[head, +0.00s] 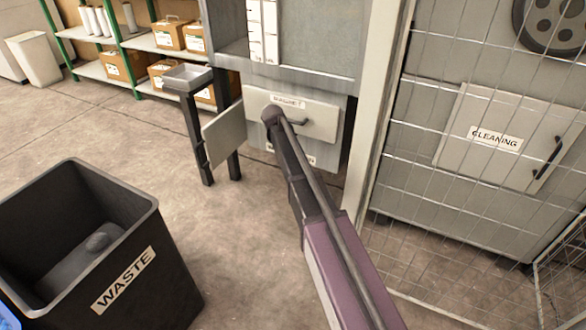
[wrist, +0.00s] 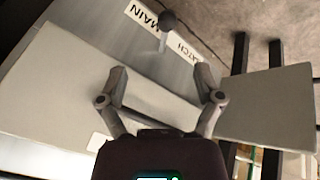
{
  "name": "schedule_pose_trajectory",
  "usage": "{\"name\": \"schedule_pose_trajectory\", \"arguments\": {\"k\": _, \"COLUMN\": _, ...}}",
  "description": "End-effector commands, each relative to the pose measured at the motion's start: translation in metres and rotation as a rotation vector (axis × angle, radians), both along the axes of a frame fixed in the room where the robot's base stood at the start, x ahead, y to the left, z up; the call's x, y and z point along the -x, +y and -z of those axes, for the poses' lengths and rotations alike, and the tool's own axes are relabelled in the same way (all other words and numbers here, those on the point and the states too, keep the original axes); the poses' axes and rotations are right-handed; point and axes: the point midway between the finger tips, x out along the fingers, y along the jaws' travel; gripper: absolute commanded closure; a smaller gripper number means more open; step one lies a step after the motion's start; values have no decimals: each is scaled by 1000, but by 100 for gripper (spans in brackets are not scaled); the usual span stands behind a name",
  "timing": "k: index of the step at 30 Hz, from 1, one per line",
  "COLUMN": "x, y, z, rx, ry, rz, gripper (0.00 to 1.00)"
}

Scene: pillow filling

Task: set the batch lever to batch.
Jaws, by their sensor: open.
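The batch lever (wrist: 168,21) shows in the wrist view as a dark ball knob on a short pale stem. It stands on a grey panel between a label reading MAIN (wrist: 143,14) and a partly covered label ending in ATCH (wrist: 187,50). I cannot tell for certain which setting it is at. My gripper (wrist: 161,82) is open and empty, its two fingers spread, with the lever beyond the fingertips and apart from them. In the head view my arm covers the gripper, and the lever is not visible there.
A drawer front marked MAGNET (head: 325,117) with a dark handle sits beside my arm. A wire mesh fence (head: 420,215) stands at right before a CLEANING door (head: 480,120). A black WASTE bin (head: 165,235) stands at left. A small metal tray (head: 187,77) stands on dark posts.

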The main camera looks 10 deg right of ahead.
Motion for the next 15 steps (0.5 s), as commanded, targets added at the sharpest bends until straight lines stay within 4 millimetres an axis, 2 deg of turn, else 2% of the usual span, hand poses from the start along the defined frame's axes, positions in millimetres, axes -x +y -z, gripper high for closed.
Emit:
{"name": "schedule_pose_trajectory", "arguments": {"k": 1, "x": -10, "y": 2, "z": 15, "rx": 5, "ry": -7, "rz": -3, "gripper": 15}}
{"name": "schedule_pose_trajectory", "arguments": {"k": 4, "x": -19, "y": 5, "z": 23, "rx": 14, "ry": -19, "rz": -9, "gripper": 15}}
{"name": "schedule_pose_trajectory", "arguments": {"k": 15, "x": -28, "y": 8, "z": 28, "rx": 24, "ry": -30, "rz": -15, "gripper": 15}}
